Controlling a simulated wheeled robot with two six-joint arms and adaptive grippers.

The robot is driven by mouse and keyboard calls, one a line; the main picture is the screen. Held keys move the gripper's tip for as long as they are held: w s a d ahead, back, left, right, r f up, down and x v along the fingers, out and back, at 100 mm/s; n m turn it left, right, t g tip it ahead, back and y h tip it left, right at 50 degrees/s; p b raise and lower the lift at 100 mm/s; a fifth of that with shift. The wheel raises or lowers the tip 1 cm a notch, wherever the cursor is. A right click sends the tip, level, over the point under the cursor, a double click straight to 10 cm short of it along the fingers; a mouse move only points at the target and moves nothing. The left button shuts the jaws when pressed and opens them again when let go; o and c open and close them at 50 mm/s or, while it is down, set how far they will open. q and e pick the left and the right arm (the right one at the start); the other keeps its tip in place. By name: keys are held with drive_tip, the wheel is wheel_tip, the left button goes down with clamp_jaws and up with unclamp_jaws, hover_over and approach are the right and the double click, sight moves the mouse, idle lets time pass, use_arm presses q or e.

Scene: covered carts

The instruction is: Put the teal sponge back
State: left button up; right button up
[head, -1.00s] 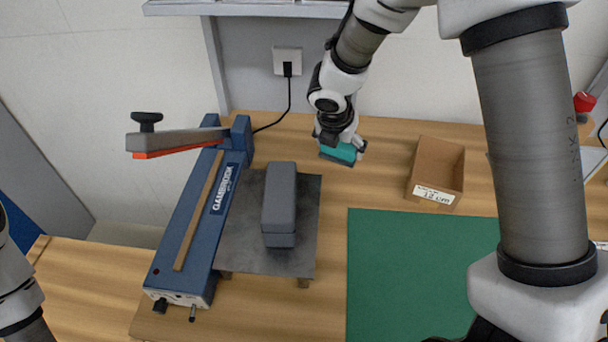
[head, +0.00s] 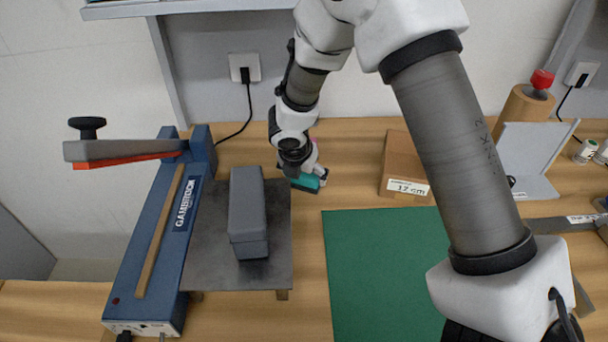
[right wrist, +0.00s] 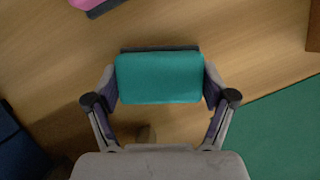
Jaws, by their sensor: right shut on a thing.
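The teal sponge (head: 308,183) is at the tip of my right gripper (head: 302,176), behind the green mat and just right of the grey metal plate. In the right wrist view the teal sponge (right wrist: 160,78) sits between both fingers of my right gripper (right wrist: 160,92), which is shut on its two ends. A dark layer shows along the sponge's far edge. I cannot tell whether it touches the table. My left gripper is not in view.
A pink item (right wrist: 92,4) lies ahead-left of the sponge. A blue sealer (head: 160,230) and a plate (head: 205,265) bearing a grey block (head: 248,210) stand left. A cardboard box (head: 398,165) is right; the green mat (head: 375,270) is clear.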

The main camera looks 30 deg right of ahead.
drive_tip(key=shift+f, duration=0.15)
drive_tip(key=o, duration=1.1)
drive_tip(key=shift+w+a, duration=0.1)
drive_tip(key=shift+r, duration=0.55)
drive_tip(key=p+v, duration=0.4)
drive_tip(key=v, duration=0.7)
drive_tip(key=shift+r, duration=0.1)
